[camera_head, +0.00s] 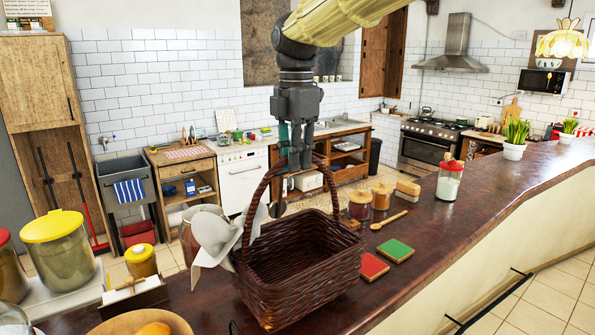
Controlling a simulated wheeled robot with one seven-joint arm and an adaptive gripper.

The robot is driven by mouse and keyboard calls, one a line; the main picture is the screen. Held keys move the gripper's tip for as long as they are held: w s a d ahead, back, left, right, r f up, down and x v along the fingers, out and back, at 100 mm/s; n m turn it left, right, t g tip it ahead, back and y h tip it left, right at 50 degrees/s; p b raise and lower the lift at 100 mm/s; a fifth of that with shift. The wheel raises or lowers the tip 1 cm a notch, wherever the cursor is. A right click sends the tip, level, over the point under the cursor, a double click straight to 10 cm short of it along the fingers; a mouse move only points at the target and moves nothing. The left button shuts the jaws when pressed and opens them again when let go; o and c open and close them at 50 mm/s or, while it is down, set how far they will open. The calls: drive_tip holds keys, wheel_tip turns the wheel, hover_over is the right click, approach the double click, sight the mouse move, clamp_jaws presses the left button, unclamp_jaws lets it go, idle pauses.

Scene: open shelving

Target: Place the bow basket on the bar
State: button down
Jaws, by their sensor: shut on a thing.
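The bow basket (302,274) is dark brown wicker with a tall arched handle and a pale bow on its left side. It is upright and looks empty inside. My gripper (296,160) points down from above and is shut on the top of the handle. The bar (455,215) is a long dark wooden counter running from the bottom left to the right. The basket is over the near part of the bar, close to its front edge. I cannot tell whether its base touches the surface.
A yellow-lidded jar (58,255) and a bowl (140,325) are at left.

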drive_tip(key=shift+f+p, duration=0.6)
drive_tip(key=shift+f, duration=1.1)
drive_tip(key=shift+s+d, duration=0.1)
drive_tip(key=c, duration=1.5)
unclamp_jaws()
drive_tip(key=shift+f, duration=0.1)
wheel_tip(320, 180, up, 12)
drive_tip(key=b, duration=0.3)
drive_tip(key=shift+b, duration=0.4)
